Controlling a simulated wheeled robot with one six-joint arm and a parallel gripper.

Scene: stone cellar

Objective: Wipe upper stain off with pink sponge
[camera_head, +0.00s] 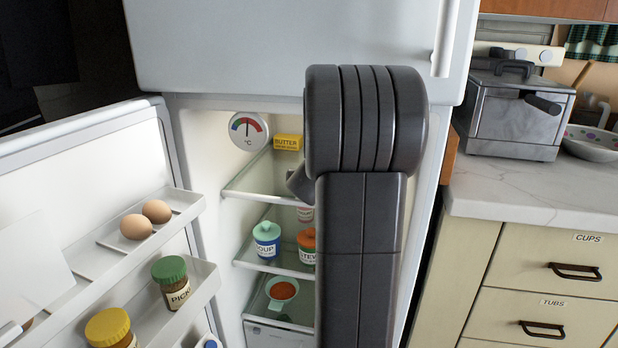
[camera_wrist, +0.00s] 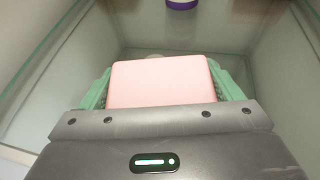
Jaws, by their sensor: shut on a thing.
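The pink sponge (camera_wrist: 160,82) is held between the green fingers of my gripper (camera_wrist: 158,88) in the wrist view. The gripper is shut on it, and its broad face is toward the camera. My arm reaches into the open fridge (camera_head: 290,40) in the head view, where it hides the sponge and most of the gripper. No stain can be made out for certain in either view. A small pale patch (camera_wrist: 154,56) shows just past the sponge's far edge; I cannot tell what it is.
A round thermometer (camera_head: 248,128) is on the inner wall. The open door's racks (camera_head: 190,205) hold two eggs and jars. A purple-rimmed object (camera_wrist: 182,4) tops the wrist view.

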